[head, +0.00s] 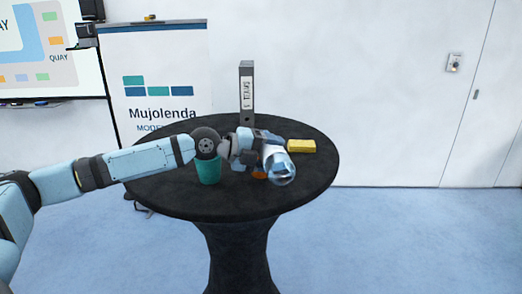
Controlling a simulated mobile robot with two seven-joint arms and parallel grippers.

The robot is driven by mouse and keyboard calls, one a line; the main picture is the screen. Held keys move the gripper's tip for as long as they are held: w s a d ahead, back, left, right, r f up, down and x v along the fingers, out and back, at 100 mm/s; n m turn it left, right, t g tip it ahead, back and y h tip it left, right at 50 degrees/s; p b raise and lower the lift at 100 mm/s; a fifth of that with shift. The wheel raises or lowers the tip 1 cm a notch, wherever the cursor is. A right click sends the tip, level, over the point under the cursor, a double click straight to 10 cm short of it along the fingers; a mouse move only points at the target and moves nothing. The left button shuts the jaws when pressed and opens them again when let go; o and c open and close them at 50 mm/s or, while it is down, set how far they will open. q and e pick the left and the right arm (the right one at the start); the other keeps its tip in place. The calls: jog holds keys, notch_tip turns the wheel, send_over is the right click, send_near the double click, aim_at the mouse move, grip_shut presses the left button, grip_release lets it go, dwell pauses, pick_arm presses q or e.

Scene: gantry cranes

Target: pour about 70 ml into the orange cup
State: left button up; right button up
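My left arm reaches in from the left over the round black table (180,200). My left gripper (264,149) appears shut on a shiny, clear bluish vessel (279,167). The vessel is tilted, with its wide end towards the camera and low to the right. The orange cup (259,175) shows only as a small patch just below and left of the vessel; the gripper and vessel hide the rest. I cannot tell any liquid or its level. My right gripper is not in view.
A green cup (209,173) stands on the table below my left wrist. A yellow block (301,146) lies to the right of the vessel. A tall dark grey binder (246,88) stands at the back. The table's right and front parts are clear.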

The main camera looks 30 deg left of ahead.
pick_arm(q)
jog(key=shift+s+d+r, duration=0.15)
jog(key=shift+d, duration=0.05)
dwell(0.4)
jog(key=shift+r, duration=0.1)
dwell(0.6)
jog(key=p, duration=0.1)
jog(key=f+m+p, duration=0.1)
jog(key=p, duration=0.1)
jog(key=d+f+m+p, duration=0.1)
jog(key=p, duration=0.1)
jog(key=shift+s+f+t, duration=0.1)
jog(key=shift+s+t, duration=0.2)
jog(key=shift+s, duration=0.1)
jog(key=shift+f, duration=0.35)
jog(key=shift+m+p, duration=0.3)
jog(key=shift+p, duration=0.25)
jog(key=shift+f+y, duration=0.3)
